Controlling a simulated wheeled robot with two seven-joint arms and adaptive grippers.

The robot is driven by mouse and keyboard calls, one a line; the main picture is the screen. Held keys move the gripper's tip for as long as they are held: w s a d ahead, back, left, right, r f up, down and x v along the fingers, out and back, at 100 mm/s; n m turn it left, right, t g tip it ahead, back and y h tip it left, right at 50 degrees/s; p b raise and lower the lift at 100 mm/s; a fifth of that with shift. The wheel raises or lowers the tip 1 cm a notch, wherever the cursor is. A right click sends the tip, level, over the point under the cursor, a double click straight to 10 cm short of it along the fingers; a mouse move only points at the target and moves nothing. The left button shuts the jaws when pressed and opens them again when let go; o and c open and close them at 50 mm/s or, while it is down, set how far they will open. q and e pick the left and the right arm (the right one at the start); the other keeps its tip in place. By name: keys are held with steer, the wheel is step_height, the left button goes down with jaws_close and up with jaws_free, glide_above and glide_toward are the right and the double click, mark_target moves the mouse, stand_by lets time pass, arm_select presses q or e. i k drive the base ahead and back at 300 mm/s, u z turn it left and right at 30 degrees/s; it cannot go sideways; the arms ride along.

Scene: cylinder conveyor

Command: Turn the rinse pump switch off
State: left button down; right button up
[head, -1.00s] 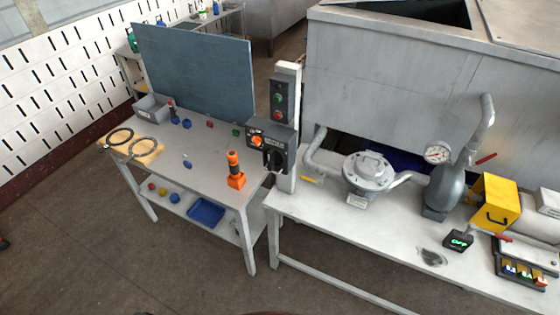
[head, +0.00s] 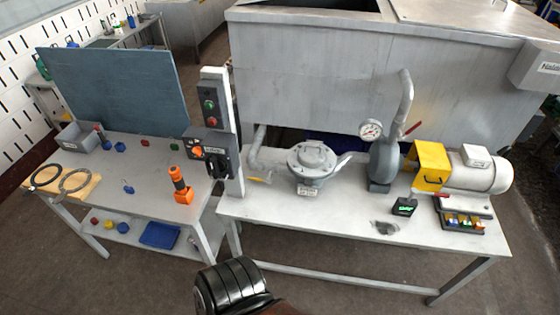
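A grey switch box (head: 213,143) is fixed low on a white upright post, near the left end of the pump bench. It has an orange round part (head: 197,152) and a large black rotary handle (head: 217,165). The label is too small to read, and I cannot tell the handle's position for certain. Above it is a dark button box (head: 210,98) with a green and a red button.
The pump bench (head: 330,225) carries a grey pump (head: 312,160), a gauge (head: 371,130), and a motor with a yellow guard (head: 430,163). An orange tool (head: 180,186) stands on the left table (head: 130,170). Open floor lies in front.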

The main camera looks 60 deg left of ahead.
mark_target(216, 164)
steer(key=z, duration=0.7)
steer(key=k, duration=2.1)
steer(key=u, duration=2.35)
steer(key=i, duration=0.5)
steer(key=u, duration=0.05)
